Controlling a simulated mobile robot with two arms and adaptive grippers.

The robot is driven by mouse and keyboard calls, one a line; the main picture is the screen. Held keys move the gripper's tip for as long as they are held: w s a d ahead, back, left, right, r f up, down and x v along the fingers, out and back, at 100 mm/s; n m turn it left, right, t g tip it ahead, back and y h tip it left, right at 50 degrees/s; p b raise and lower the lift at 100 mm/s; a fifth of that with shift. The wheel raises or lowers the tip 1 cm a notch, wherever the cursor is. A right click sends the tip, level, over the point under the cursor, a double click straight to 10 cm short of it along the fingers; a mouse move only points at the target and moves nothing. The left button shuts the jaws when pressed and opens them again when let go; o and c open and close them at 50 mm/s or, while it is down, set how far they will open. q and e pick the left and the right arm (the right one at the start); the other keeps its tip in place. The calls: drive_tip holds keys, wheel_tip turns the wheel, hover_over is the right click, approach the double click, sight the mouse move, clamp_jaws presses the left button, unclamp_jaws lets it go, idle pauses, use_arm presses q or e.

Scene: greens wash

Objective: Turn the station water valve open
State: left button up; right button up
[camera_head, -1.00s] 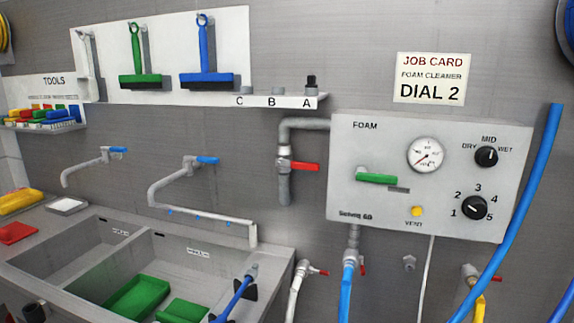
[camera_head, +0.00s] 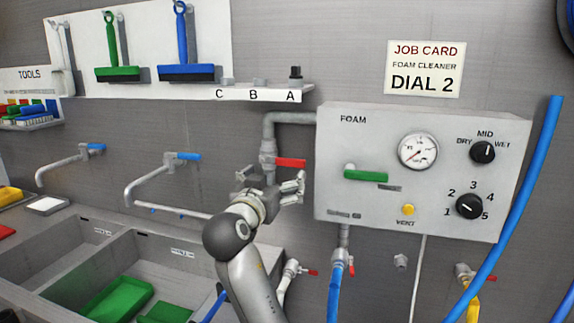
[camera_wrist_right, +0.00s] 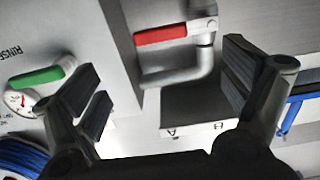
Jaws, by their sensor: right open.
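The water valve has a red lever (camera_head: 291,162) on a grey pipe (camera_head: 268,130) left of the foam box. The lever lies level, crosswise to the upright pipe, pointing right toward the box. In the right wrist view the red lever (camera_wrist_right: 161,35) shows at the top, beyond the fingers. My right gripper (camera_head: 272,186) is open and empty, just below and in front of the lever, fingers spread to either side. It also shows open in the wrist view (camera_wrist_right: 165,88). I see no contact with the lever. My left gripper is not in view.
The foam box (camera_head: 345,130) stands close to the right, with a green lever (camera_head: 365,174). A tool shelf (camera_head: 265,92) sits above the valve. A smaller red-handled tap (camera_head: 293,269) is below, and the sink (camera_head: 75,262) lies lower left. A blue hose (camera_head: 524,190) hangs at right.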

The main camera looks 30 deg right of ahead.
sight(289, 162)
drive_tip(key=p+x, duration=0.3)
drive_tip(key=x, duration=0.5)
drive_tip(key=shift+w+d, duration=0.25)
drive_tip(key=shift+x, duration=0.85)
drive_tip(key=shift+f, duration=0.1)
drive_tip(key=c, duration=1.4)
drive_tip(key=shift+c, duration=0.2)
